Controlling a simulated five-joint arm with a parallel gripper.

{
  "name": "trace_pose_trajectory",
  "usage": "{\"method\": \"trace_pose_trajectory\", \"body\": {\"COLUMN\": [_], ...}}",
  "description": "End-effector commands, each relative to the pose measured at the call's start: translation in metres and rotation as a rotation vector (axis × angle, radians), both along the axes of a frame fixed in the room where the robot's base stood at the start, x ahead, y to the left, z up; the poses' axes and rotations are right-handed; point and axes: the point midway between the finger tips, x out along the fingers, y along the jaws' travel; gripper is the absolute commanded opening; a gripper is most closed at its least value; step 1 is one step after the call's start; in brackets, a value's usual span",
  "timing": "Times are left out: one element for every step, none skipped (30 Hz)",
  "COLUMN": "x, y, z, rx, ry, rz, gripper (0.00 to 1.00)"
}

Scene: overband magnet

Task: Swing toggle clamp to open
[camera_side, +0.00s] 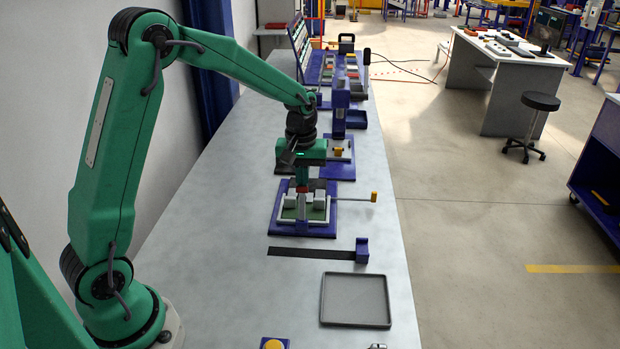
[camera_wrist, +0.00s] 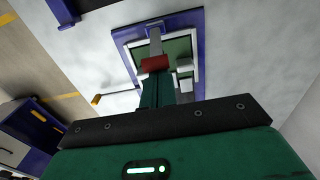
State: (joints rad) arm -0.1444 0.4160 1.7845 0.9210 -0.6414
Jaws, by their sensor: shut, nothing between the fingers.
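A fixture with a blue base (camera_side: 283,229) carries a green plate in a pale frame, and a pale rod with a yellow end (camera_side: 374,197) sticks out to its right. A red block (camera_side: 302,188) shows just below my gripper (camera_side: 302,181). In the wrist view the red block (camera_wrist: 155,63) sits at the end of a grey bar (camera_wrist: 155,41) over the green plate. My gripper (camera_wrist: 157,78) is shut and points down, with its fingertips close to the red block. I cannot tell whether they touch. Which part is the clamp's handle is not clear.
A grey tray (camera_side: 323,306) and a dark strip with a blue end block (camera_side: 362,250) lie nearer on the bench. A blue upright station (camera_side: 340,105) stands behind the fixture. The bench to the left of the tray is clear.

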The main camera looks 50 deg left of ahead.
Motion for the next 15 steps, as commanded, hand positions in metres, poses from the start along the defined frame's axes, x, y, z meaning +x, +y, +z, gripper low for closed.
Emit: {"method": "trace_pose_trajectory", "body": {"x": [-0.002, -0.0029, -0.0041, -0.005, -0.0058, -0.0067, -0.0071, -0.0074, -0.0077, -0.0078, -0.0078, -0.0077, -0.0077, -0.0077, -0.0076], "y": [-0.0021, -0.003, -0.0042, -0.005, -0.0057, -0.0065, -0.0069, -0.0072, -0.0075, -0.0076, -0.0077, -0.0076, -0.0076, -0.0076, -0.0076], "z": [0.0007, 0.0009, 0.0014, 0.0017, 0.002, 0.0021, 0.0023, 0.0024, 0.0025, 0.0025, 0.0025, 0.0025, 0.0025, 0.0025, 0.0025], "rx": [-0.001, -0.001, 0.0, 0.0, 0.0, -0.001, -0.001, -0.001, -0.001, -0.001, -0.001, -0.001, -0.001, -0.001, -0.001], "ry": [0.001, 0.001, 0.0, 0.0, 0.0, 0.001, 0.001, 0.001, 0.001, 0.001, 0.001, 0.001, 0.001, 0.001, 0.001], "rz": [-0.001, -0.001, -0.001, -0.001, -0.001, -0.001, -0.001, -0.001, -0.001, -0.001, -0.001, -0.001, -0.001, -0.001, -0.001], "gripper": [0.0, 0.0, 0.0, 0.0, 0.0, 0.0, 0.0, 0.0, 0.0, 0.0, 0.0, 0.0, 0.0, 0.0, 0.0]}}
